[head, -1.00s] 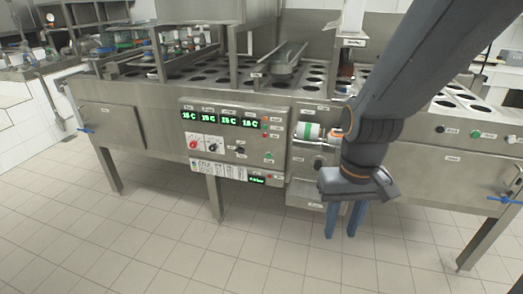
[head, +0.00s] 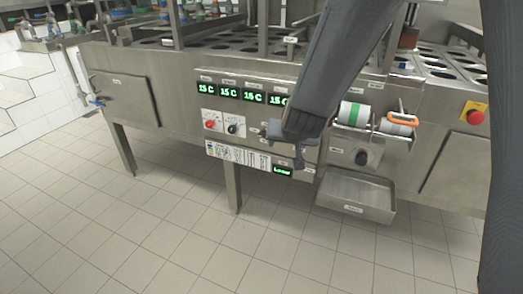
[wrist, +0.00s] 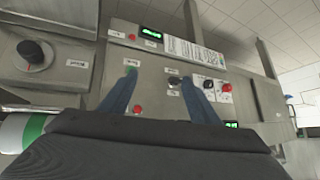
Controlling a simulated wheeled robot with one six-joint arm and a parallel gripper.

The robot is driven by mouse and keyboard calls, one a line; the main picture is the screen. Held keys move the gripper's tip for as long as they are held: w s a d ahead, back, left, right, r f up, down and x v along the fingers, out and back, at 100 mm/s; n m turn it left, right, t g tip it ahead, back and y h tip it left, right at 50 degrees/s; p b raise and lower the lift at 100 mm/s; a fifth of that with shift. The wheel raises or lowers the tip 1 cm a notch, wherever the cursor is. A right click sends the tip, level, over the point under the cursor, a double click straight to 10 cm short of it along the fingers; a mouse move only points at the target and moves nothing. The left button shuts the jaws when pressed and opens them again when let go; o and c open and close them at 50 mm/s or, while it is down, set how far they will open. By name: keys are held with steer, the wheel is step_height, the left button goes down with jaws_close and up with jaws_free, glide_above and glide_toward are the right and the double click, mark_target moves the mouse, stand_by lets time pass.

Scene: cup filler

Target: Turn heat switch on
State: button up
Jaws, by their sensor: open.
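The control panel fills the middle of the wrist view. A small black switch knob (wrist: 174,80) sits on it between my fingers, closer to the right one; its label is too small to read, so I cannot confirm it is the heat switch. My gripper (wrist: 160,78) is open and empty, its blue fingers pointing at the panel. The left finger partly covers a green button (wrist: 131,70). In the head view my gripper (head: 299,153) is in front of the panel's right part and hides the switch area. Contact with the panel cannot be told.
A red knob (head: 210,125) and a black knob (head: 233,129) sit on a white plate, below green temperature displays (head: 229,92). Right of my gripper are a green-and-white roller (head: 354,114), a dark knob (head: 362,157) and a protruding tray (head: 355,197). The floor in front is clear.

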mark_target(263, 137)
steer(key=w+a+f+m+t+h+b, duration=0.3)
steer(key=w+a+f+t+h+b, duration=0.5)
steer(key=a+b, duration=0.4)
steer(key=shift+y, duration=0.4)
steer(key=shift+d+f+b+x, duration=0.15)
steer(key=shift+b+x, duration=0.25)
steer(key=shift+x, duration=1.15)
steer(key=shift+d+f+b+x, duration=0.2)
steer(key=shift+b+x, duration=0.2)
steer(key=shift+x, duration=1.15)
steer(key=shift+d+f+b+x, duration=0.15)
steer(key=shift+b+x, duration=0.25)
steer(key=shift+x, duration=1.1)
steer(key=shift+s, duration=0.2)
steer(key=c, duration=1.1)
steer(key=shift+o, duration=0.2)
steer(key=shift+m, duration=0.3)
